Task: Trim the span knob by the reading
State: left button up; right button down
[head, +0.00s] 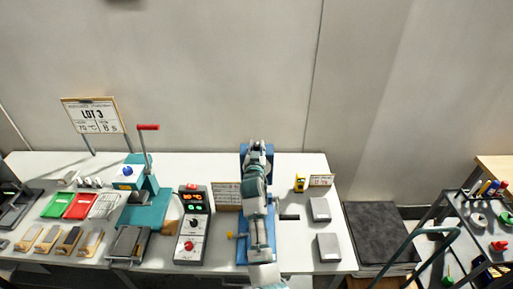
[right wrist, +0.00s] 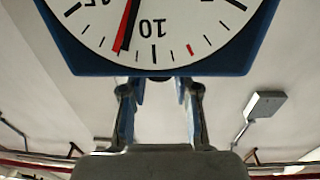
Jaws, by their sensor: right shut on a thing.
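The gauge dial (right wrist: 150,25) fills the top of the right wrist view, upside down in a blue housing (right wrist: 160,72). Its red needle (right wrist: 127,25), with a black line along it, points a little left of the 10, on the side away from a red tick (right wrist: 190,48). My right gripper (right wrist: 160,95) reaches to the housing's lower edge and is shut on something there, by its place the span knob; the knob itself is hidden. In the head view my right arm, its gripper (head: 256,148) foremost, covers most of the blue stand (head: 242,253). My left gripper is out of view.
A control box (head: 191,255) with lit displays stands left of my arm, then a teal press (head: 145,208) with a red-tipped lever. Red and green trays and a LOT 3 sign (head: 97,118) are farther left. Grey blocks (head: 329,246) lie right; a cart (head: 475,215) stands beyond.

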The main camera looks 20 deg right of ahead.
aim_at(256, 145)
jog(key=shift+f, duration=0.4)
jog(key=c, duration=1.1)
grip_release()
jog(key=shift+o, duration=1.3)
jog(key=shift+w, duration=0.2)
jog(key=shift+r, duration=0.1)
notch_tip(256, 145, up, 10)
jog(key=shift+w+a+f, duration=0.1)
